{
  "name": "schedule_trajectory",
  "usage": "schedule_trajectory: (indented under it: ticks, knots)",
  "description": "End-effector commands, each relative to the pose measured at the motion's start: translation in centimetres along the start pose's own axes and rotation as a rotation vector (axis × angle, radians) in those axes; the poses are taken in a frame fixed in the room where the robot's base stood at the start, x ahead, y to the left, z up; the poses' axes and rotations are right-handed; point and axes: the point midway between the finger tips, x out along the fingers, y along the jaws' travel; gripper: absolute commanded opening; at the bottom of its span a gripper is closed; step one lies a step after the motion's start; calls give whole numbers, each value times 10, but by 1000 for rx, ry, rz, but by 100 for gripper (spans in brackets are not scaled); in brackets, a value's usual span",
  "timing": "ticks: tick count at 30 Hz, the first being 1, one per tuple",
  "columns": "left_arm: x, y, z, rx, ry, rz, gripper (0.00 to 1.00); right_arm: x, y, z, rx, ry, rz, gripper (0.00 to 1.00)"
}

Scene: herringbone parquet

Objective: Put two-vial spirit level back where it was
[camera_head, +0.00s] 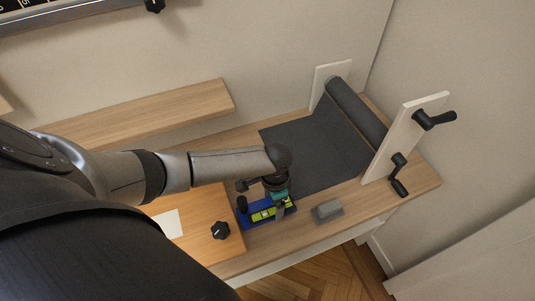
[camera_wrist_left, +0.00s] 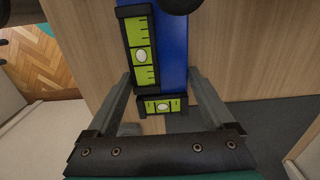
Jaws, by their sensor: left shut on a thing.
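The two-vial spirit level (camera_head: 265,214) is a blue bar with yellow-green vials in black frames. It is over the front part of the wooden bench, just right of the orange-brown board. My left gripper (camera_head: 279,207) is shut on its right end. In the left wrist view the level (camera_wrist_left: 174,48) runs away from me, with one vial lengthwise and one crosswise. The fingers of the left gripper (camera_wrist_left: 163,88) stand on either side of its near end. I cannot tell whether the level touches the bench. My right gripper is not in view.
A grey block (camera_head: 327,210) sits right of the level. The orange-brown board (camera_head: 205,205) carries a black knob (camera_head: 220,230) and white paper (camera_head: 168,223). Behind are a dark mat (camera_head: 315,145), its roll (camera_head: 357,112) and a white side panel (camera_head: 405,135) with black cranks (camera_head: 434,119).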

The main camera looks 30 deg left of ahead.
Motion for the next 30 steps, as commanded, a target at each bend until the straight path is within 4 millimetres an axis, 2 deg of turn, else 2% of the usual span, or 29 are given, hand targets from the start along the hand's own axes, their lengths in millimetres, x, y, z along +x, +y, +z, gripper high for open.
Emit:
schedule_trajectory:
  ticks: [17,18,21,30]
  knots:
    - [6,0,0,0,0,1,22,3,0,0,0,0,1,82]
    - [6,0,0,0,0,0,88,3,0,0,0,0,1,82]
    - [6,0,0,0,0,0,99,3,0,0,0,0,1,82]
    - [5,0,0,0,-1,0,100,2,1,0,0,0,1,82]
